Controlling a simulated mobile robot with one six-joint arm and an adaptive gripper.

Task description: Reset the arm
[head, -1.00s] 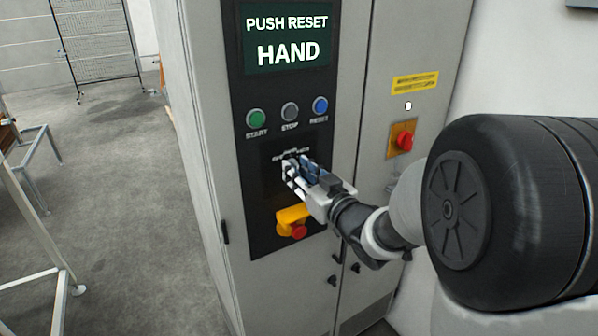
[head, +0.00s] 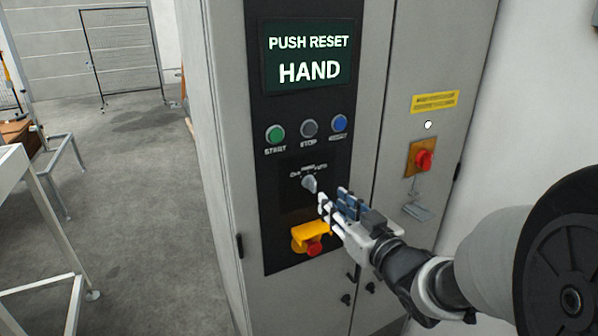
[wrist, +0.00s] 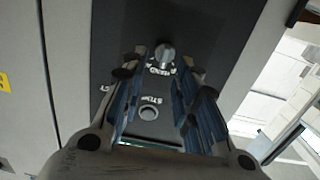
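The control panel (head: 262,210) is a black strip on a grey cabinet, and its screen (head: 309,57) reads "PUSH RESET" and "HAND". Below it are a green START button (head: 275,134), a grey STOP button (head: 309,129) and a blue RESET button (head: 340,123). A grey selector knob (head: 310,184) sits under the buttons. My gripper (head: 334,203) is just right of and below the knob, with a small apparent gap. In the wrist view its blue-padded fingers (wrist: 156,98) are apart and empty, with the knob (wrist: 165,56) and STOP button (wrist: 148,113) visible between them.
A red emergency button on a yellow mount (head: 314,243) sits low on the panel, below my gripper. Another red button (head: 423,160) is on the cabinet's right door. A white frame (head: 45,205) stands at left, with open grey floor (head: 135,200) between.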

